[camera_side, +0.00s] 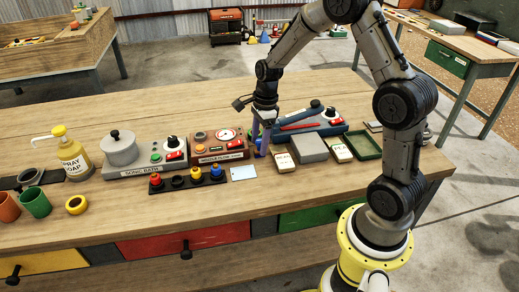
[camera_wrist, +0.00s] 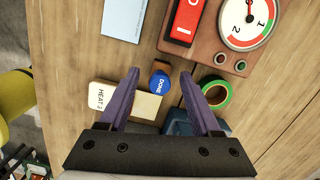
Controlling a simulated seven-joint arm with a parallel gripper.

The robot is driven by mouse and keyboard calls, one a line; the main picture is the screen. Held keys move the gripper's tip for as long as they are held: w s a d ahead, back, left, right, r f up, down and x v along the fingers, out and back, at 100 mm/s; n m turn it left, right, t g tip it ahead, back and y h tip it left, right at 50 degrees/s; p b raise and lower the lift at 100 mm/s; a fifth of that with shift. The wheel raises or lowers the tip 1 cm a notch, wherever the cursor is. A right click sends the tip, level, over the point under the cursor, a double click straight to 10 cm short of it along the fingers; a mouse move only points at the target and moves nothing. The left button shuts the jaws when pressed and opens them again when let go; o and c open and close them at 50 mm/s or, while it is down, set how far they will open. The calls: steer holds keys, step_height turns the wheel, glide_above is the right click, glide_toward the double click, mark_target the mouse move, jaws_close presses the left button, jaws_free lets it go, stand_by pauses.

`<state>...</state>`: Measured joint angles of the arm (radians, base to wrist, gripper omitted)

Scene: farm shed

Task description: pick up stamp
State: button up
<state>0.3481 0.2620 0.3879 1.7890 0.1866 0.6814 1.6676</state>
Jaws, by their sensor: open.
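The stamp (camera_wrist: 159,83) has a round blue top marked DONE and shows in the wrist view, standing on the wooden table. My gripper (camera_wrist: 160,73) is open, with one purple finger to the left of the stamp and one to the right. I see a gap on both sides, so the fingers are not closed on it. There the stamp is mostly hidden by the fingers.
The red-brown gauge box (camera_side: 217,149), a pale blue card (camera_side: 243,173) and a grey box (camera_side: 308,149) stand around.

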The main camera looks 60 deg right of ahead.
mark_target(258, 141)
jaws_close()
steer(key=shift+r, duration=0.1)
stand_by(0.3)
steer(key=shift+r, duration=0.45)
step_height(258, 141, up, 2)
steer(key=shift+r, duration=0.2)
steer(key=s+a+r, duration=0.4)
steer(key=s+r, duration=0.5)
steer(key=s, duration=0.4)
steer(key=shift+s+r, duration=0.25)
